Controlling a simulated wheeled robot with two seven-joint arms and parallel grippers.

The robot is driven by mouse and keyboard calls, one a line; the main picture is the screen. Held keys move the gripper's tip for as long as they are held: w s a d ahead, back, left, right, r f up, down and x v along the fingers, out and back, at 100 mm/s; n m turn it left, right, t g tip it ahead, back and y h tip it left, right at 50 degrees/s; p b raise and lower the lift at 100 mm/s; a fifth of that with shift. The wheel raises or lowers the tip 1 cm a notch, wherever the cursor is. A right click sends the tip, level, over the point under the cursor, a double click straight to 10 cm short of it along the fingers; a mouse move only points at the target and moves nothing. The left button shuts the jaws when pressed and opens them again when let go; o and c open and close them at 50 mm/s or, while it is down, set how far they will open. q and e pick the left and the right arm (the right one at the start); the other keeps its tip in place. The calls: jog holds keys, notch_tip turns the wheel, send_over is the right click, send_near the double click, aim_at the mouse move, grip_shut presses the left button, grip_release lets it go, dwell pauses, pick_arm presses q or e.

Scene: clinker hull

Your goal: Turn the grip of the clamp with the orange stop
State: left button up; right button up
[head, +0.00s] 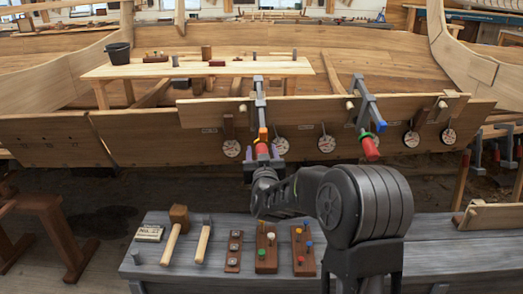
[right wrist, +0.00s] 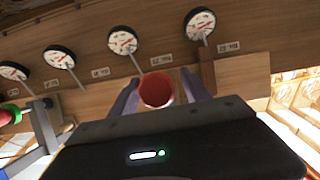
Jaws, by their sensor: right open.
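The clamp (head: 260,100) with the orange stop (head: 263,134) hangs on the hull plank's edge, left of centre in the head view. Its red grip (head: 262,149) is at the lower end, and in the right wrist view the grip (right wrist: 157,91) shows end-on as a hollow red round. My right gripper (head: 263,157) is open, with one purple finger on each side of the grip. In the right wrist view the fingers of the gripper (right wrist: 159,97) flank it, with a gap seeming to show. My left gripper is not in view.
A second clamp (head: 368,108) with a green stop and red grip hangs to the right. Several round dials (head: 326,144) line the hull plank (head: 170,140).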

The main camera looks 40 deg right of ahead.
jog(key=shift+x, duration=1.05)
jog(key=shift+s, duration=0.1)
jog(key=shift+c, duration=0.5)
grip_shut()
